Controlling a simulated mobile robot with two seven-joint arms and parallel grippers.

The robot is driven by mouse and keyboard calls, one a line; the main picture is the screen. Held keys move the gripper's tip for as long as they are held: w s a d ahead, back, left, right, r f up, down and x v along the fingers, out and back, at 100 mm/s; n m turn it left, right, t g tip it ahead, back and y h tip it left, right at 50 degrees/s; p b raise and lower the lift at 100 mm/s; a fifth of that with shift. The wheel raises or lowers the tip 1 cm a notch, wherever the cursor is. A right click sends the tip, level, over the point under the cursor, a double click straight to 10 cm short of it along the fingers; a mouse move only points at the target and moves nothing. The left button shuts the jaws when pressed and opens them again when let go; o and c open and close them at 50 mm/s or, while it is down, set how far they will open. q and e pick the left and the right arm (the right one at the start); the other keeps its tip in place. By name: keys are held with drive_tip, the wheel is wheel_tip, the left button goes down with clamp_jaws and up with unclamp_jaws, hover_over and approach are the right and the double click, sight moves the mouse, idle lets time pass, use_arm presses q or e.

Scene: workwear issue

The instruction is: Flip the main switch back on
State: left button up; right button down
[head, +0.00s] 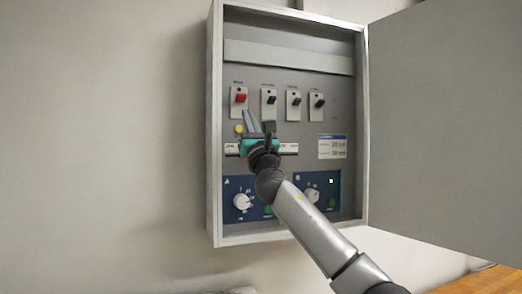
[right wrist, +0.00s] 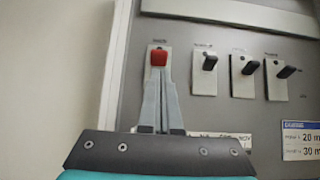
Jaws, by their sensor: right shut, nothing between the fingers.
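The main switch, with a red lever (head: 240,96) on a pale plate, is at the left of the switch row inside the open grey cabinet. Its red lever (right wrist: 159,57) also shows in the right wrist view, just beyond my fingertips. I cannot tell whether the lever is up or down. My right gripper (head: 248,114) is shut and empty, its grey fingers pointing up just below and right of the red lever. In the right wrist view the fingers (right wrist: 160,92) hide the lower part of the switch plate. I cannot tell whether they touch it. My left gripper is not in view.
Three black-levered switches (head: 294,99) stand in a row right of the red one. A yellow round part (head: 239,128) and a dial (head: 242,201) sit below. The cabinet door (head: 445,125) stands open at the right. The wall left of the cabinet is clear.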

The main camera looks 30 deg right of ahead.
drive_tip(key=b+v, duration=0.3)
drive_tip(key=v, duration=0.9)
drive_tip(key=shift+s+r+b, duration=0.3)
drive_tip(key=shift+s+b, duration=0.05)
drive_tip(key=shift+s, duration=0.05)
drive_tip(key=shift+a, duration=0.1)
